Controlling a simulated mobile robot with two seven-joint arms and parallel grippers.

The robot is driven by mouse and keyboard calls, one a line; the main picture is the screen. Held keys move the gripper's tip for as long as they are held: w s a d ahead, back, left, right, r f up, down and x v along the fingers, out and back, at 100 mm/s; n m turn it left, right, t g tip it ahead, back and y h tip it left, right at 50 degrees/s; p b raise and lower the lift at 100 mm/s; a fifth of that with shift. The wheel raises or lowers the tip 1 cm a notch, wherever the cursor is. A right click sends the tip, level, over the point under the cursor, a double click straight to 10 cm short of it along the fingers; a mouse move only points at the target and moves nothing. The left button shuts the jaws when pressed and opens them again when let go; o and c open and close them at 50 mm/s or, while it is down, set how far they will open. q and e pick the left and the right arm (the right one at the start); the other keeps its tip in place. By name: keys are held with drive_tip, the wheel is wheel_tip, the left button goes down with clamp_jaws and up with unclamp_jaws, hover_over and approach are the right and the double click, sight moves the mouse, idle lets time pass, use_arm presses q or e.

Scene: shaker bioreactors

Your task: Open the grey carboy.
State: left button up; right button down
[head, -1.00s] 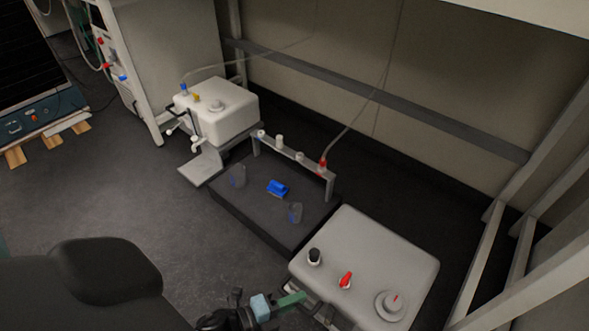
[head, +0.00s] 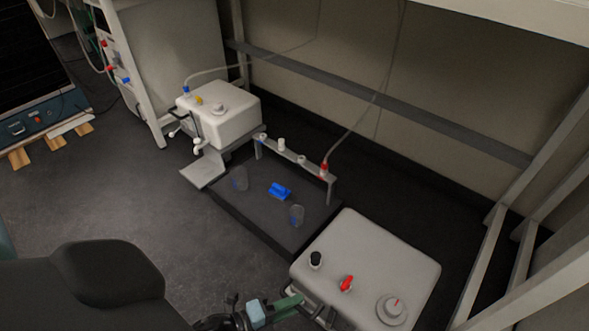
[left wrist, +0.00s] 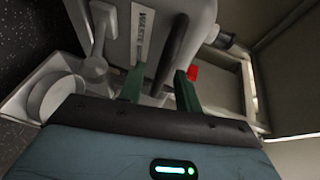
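The grey carboy (head: 372,258) stands at the lower right of the head view. On its top are a black cap (head: 315,259), a red fitting (head: 346,284) and a large round lid (head: 391,309) with a small red part. My left gripper (head: 291,301) is low at the carboy's front left side. In the left wrist view its two green fingers (left wrist: 160,86) stand apart, close to the labelled carboy wall (left wrist: 116,42). A dark handle-like bar (left wrist: 174,48) runs down toward the gap between them; contact is unclear. My right gripper is not in view.
A white carboy (head: 222,118) stands farther back on a metal stand. Between the carboys, a dark platform (head: 250,222) holds two clear cups and a blue object (head: 280,190). A grey rack (head: 302,160) with several fittings and a hose stands behind. The floor at left is clear.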

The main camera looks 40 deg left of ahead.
use_arm(q)
drive_tip(key=p+v, duration=0.1)
drive_tip(key=v, duration=0.5)
drive_tip(key=shift+s+a, duration=0.15)
drive_tip(key=shift+r, duration=0.1)
